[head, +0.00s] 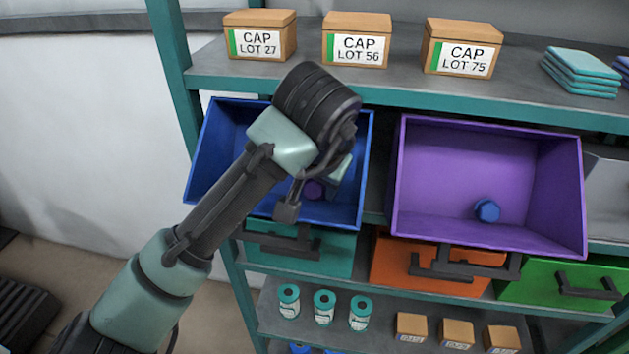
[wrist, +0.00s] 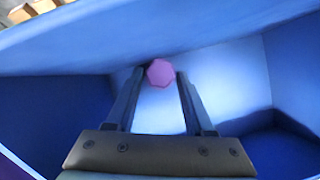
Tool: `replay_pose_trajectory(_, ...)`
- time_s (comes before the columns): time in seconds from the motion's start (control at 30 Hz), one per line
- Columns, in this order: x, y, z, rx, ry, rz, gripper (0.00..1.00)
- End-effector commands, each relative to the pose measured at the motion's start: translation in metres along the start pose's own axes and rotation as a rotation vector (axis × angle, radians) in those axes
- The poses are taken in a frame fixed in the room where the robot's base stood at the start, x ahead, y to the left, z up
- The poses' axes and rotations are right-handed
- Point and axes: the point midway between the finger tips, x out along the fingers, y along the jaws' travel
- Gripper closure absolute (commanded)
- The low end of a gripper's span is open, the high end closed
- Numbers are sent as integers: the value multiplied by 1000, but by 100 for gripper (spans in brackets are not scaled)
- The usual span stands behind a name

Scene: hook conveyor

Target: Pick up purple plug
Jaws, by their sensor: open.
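The purple plug (head: 314,190) lies inside the blue bin (head: 224,128), partly hidden by my arm in the head view. In the wrist view the plug (wrist: 160,73) looks pinkish purple and faceted, against the pale blue inside of the bin. My gripper (wrist: 160,78) is open, and its two fingers point into the bin. The plug shows between and at the far end of the fingertips, close to the left one. I cannot tell whether a fingertip touches it. In the head view my arm hides most of the gripper.
A purple bin (head: 486,160) stands right of the blue bin and holds a blue plug (head: 487,210). The shelf (head: 300,83) above carries boxes marked CAP (head: 357,42). Teal, orange (head: 390,265) and green drawers with dark handles sit below. Teal canisters (head: 324,304) stand lower.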

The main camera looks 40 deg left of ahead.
Motion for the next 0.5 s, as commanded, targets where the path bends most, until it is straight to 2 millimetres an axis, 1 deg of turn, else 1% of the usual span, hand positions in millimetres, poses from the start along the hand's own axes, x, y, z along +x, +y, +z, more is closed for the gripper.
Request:
replay_pose_trajectory(0.13,0,0,0,0,0,0,47)
replay_pose_trajectory(0.17,0,0,0,0,0,0,49)
replay_pose_trajectory(0.2,0,0,0,0,0,0,56)
replay_pose_trajectory(0.27,0,0,0,0,0,0,67)
replay_pose_trajectory(0.3,0,0,0,0,0,0,74)
replay_pose_trajectory(0.43,0,0,0,0,0,0,97)
replay_pose_trajectory(0.47,0,0,0,0,0,0,100)
replay_pose_trajectory(0.5,0,0,0,0,1,0,100)
